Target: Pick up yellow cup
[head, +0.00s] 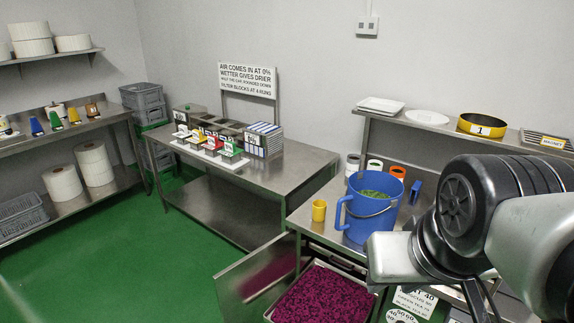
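A small yellow cup (319,211) stands upright on the steel table (304,222), near its left edge. It is just left of a large blue jug (371,228) with a handle and green contents, and the jug's handle comes close to it. My arm comes in from the right, in front of the table, its nearest visible part to the right of the cup and apart from it. My gripper's fingers do not show in this view.
An open door (253,283) and a tray of purple material (322,297) are below the cup's table edge. White, orange and other containers stand behind the jug. A second steel table (290,177) is at the back left. The green floor (131,253) is clear at left.

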